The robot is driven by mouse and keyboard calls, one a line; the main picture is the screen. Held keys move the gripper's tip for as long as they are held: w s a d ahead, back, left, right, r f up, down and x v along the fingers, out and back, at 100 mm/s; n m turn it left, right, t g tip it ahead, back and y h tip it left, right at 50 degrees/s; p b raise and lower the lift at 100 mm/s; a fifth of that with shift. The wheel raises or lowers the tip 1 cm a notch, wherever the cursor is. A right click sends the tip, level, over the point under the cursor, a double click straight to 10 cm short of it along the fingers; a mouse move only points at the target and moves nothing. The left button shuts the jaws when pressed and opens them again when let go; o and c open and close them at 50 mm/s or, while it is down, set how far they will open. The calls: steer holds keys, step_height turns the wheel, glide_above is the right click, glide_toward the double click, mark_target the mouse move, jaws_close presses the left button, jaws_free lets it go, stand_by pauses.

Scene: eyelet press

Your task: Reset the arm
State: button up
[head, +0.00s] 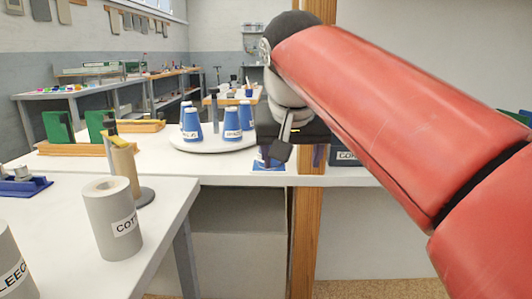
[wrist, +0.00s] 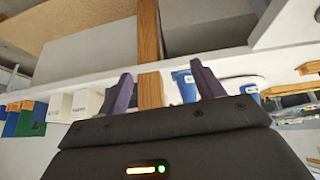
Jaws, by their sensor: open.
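My gripper (head: 291,157) hangs in front of the wooden post at the back bench, at the end of my red arm, which reaches in from the right. In the wrist view my gripper (wrist: 165,88) shows two dark purple fingers standing well apart with nothing held between them. A wooden post (wrist: 149,45) and the bench edge lie beyond the fingers. A blue item (wrist: 184,85) shows just beside the right finger in that view; I cannot tell its distance from the finger.
Blue labelled cones (head: 191,124) stand on a white round tray (head: 205,147) left of my gripper. The wooden post (head: 306,230) rises behind it. A dark labelled box (head: 345,158) sits right of the post. A grey labelled spool (head: 112,222) stands on the near table (head: 165,225).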

steer(key=s+d+f, duration=0.5)
steer(key=s+f, duration=0.4)
steer(key=f, duration=0.3)
steer(key=s+d+f, duration=0.6)
steer(key=s+f, duration=0.2)
steer(key=f, duration=0.5)
steer(key=shift+s+f+g+y, duration=0.25)
steer(key=shift+s+g+y, duration=0.05)
steer(key=shift+s, duration=0.1)
